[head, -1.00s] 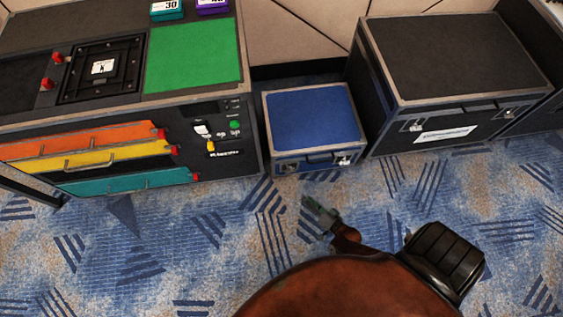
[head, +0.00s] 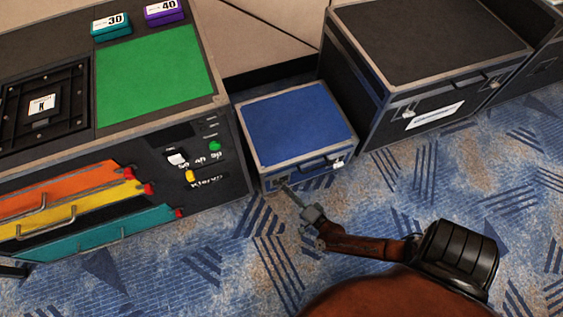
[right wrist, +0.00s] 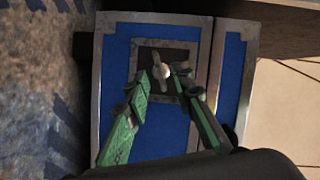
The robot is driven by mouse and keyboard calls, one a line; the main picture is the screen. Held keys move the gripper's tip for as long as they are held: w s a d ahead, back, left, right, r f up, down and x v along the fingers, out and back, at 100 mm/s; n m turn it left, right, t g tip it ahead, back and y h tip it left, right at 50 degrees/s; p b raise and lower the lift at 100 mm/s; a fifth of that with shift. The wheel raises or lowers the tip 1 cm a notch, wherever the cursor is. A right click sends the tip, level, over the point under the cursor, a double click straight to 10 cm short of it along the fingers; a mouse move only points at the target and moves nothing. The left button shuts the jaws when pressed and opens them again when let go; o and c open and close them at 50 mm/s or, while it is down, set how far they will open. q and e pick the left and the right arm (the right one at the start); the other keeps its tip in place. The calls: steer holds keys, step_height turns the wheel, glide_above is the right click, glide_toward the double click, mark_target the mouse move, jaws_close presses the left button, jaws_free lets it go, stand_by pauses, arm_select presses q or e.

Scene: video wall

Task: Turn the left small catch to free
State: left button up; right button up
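The blue case (head: 299,122) with grey metal edges stands on the carpet in the head view. Its left small catch shows in the right wrist view as a light metal turn-piece (right wrist: 164,72) in a dark recessed plate on the blue front. My right gripper (head: 284,187) is at the left of the case's front in the head view and hides the catch there. In the right wrist view its green-sided fingers (right wrist: 164,82) are apart, one on each side of the catch. I cannot tell whether they touch it. My left gripper is not in view.
The case's front also has a dark handle (head: 320,164) and a right catch (head: 339,164). A drawer cabinet (head: 222,182) stands close on the left, and a larger black case (head: 425,50) on the right. Carpet (head: 400,190) in front is clear.

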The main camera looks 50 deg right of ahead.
mark_target(282, 184)
steer(key=shift+b+x, duration=0.35)
steer(key=shift+x, duration=1.1)
steer(key=shift+f, duration=0.1)
jaws_close()
